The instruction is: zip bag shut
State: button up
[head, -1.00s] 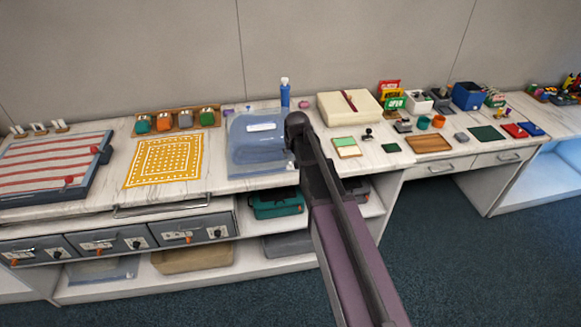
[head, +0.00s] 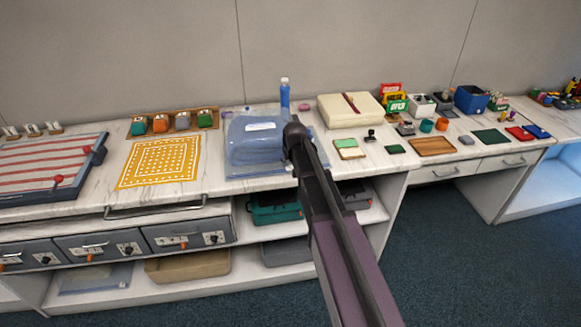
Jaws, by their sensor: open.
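A translucent blue bag (head: 254,146) with a white label (head: 261,127) lies on the white marbled counter, left of the end of my arm. It looks puffed up over a flatter clear part at its front edge. The zip and its slider are too small to make out. My arm reaches up from the lower right, and its dark end stands just right of the bag, covering a little of that side. No gripper fingers show, so I cannot tell whether anything touches the bag.
A blue bottle (head: 285,96) stands behind the bag. A yellow patterned mat (head: 160,162) lies to its left and a cream case (head: 349,108) to its right. Drawers (head: 188,233) and shelves with bins are below. Floor (head: 450,255) is clear at the right.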

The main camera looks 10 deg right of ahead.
jog(key=shift+f, duration=0.15)
grip_shut()
dwell(0.4)
